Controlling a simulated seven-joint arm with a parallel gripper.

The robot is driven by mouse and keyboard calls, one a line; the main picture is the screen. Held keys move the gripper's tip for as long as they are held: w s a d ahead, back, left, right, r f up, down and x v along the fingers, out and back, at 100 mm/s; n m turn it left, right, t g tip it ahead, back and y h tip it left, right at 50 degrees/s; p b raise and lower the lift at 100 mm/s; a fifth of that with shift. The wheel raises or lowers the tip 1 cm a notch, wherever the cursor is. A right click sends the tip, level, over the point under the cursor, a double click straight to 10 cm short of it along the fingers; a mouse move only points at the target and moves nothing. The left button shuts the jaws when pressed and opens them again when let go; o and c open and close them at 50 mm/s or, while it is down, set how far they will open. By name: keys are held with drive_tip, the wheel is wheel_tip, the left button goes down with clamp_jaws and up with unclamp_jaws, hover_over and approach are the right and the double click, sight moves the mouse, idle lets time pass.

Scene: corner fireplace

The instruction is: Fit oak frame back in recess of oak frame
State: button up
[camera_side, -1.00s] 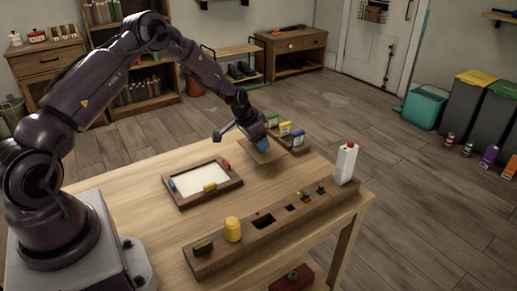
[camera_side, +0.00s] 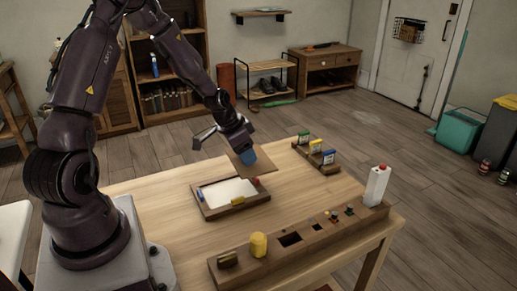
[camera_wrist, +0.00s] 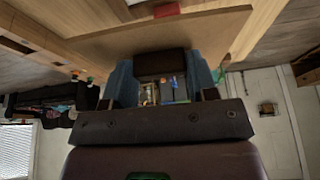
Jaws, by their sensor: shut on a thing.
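The oak frame (camera_side: 232,213) lies flat on the table with a white recess (camera_side: 229,191). Coloured tabs sit around its rim: blue at left, yellow (camera_side: 237,201) in front, red (camera_side: 256,181) at right. My gripper (camera_side: 247,157) is shut on the oak frame back (camera_side: 236,165), a thin brown panel. The panel is tilted and appears above the frame's far right edge, apart from the recess. In the wrist view the panel (camera_wrist: 165,40) spans between and beyond my blue fingers; a red tab (camera_wrist: 166,10) shows past its edge. The panel's underside is hidden.
A long wooden block (camera_side: 275,254) runs along the front, with a yellow cylinder (camera_side: 258,244), dark holes, small knobs and a white carton (camera_side: 376,185). A wooden rack (camera_side: 331,168) with coloured cards stands behind right. The table between them is clear.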

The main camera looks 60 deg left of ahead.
sight(231, 158)
drive_tip(key=a+m, duration=0.1)
drive_tip(key=m, duration=0.1)
drive_tip(key=s+a+f+m+h, duration=0.1)
drive_tip(key=m, duration=0.1)
drive_tip(key=s+a+f+m+h, duration=0.1)
drive_tip(key=m, duration=0.1)
drive_tip(key=shift+s+f+g, duration=0.1)
drive_tip(key=shift+s+g, duration=0.15)
drive_tip(key=shift+g, duration=0.15)
drive_tip(key=shift+s+a+f+m+h, duration=0.15)
drive_tip(key=shift+m+h, duration=0.1)
drive_tip(key=shift+m, duration=0.3)
drive_tip(key=shift+s+d+r+m+h, duration=0.15)
drive_tip(key=shift+m+h, duration=0.1)
drive_tip(key=shift+m, duration=0.3)
drive_tip(key=m+g, duration=0.1)
drive_tip(key=m, duration=0.2)
drive_tip(key=s+m+g, duration=0.1)
drive_tip(key=m, duration=0.2)
drive_tip(key=m+g+h, duration=0.1)
drive_tip(key=m, duration=0.1)
drive_tip(key=shift+s+d+r+m+g, duration=0.25)
drive_tip(key=shift+s+r+m+g, duration=0.05)
drive_tip(key=shift+s+r+m, duration=0.1)
drive_tip(key=shift+f, duration=0.15)
drive_tip(key=shift+f, duration=3.1)
drive_tip(key=shift+f, duration=0.7)
drive_tip(key=o, duration=0.9)
